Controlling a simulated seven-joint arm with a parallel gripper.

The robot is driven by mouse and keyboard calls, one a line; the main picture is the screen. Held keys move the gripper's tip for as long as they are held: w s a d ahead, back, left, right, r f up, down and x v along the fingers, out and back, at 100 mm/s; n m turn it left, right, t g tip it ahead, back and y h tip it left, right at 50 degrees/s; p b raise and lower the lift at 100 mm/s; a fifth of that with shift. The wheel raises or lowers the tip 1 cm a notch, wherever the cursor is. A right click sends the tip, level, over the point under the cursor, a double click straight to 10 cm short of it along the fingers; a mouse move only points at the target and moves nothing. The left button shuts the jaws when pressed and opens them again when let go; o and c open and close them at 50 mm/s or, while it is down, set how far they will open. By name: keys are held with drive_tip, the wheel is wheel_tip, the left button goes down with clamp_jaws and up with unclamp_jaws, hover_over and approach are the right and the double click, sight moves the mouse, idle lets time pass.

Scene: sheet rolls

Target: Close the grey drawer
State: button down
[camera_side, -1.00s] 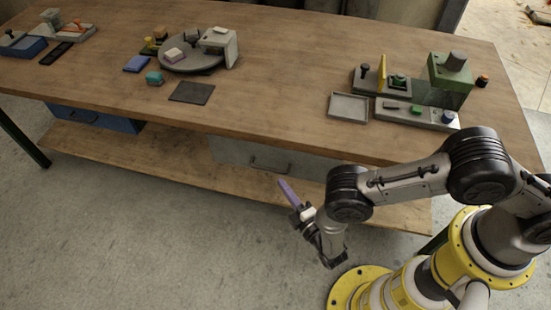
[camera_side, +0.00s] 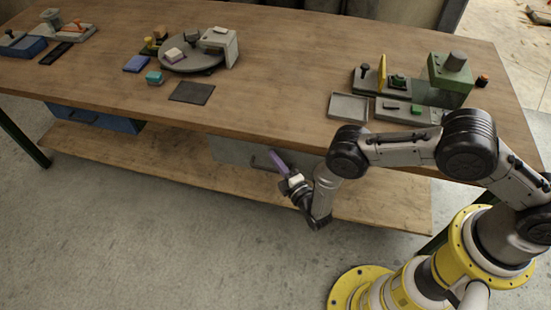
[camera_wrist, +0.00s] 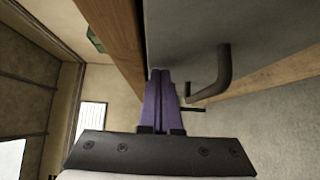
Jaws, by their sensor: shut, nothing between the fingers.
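The grey drawer (camera_side: 232,152) hangs under the front edge of the workbench, with a dark handle on its front. Its grey front (camera_wrist: 265,30) fills the upper right of the wrist view, with the handle (camera_wrist: 224,75) standing out from it. How far the drawer stands out is hard to tell. My gripper (camera_side: 274,153) is shut and empty, its purple fingers together and pointing at the drawer front beside the handle. In the wrist view the fingertips (camera_wrist: 160,74) are left of the handle, near the drawer's edge by the wooden top. I cannot tell whether they touch it.
The wooden bench top (camera_side: 280,95) overhangs just above the drawer. A lower wooden shelf (camera_side: 170,160) runs beneath. A blue drawer (camera_side: 95,118) is at the left. A tray (camera_side: 348,107), a turntable (camera_side: 190,62) and several small items stand on top. The floor in front is clear.

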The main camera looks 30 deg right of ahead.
sight(284, 153)
drive_tip(key=shift+w+d, duration=1.7)
drive_tip(key=shift+d, duration=0.05)
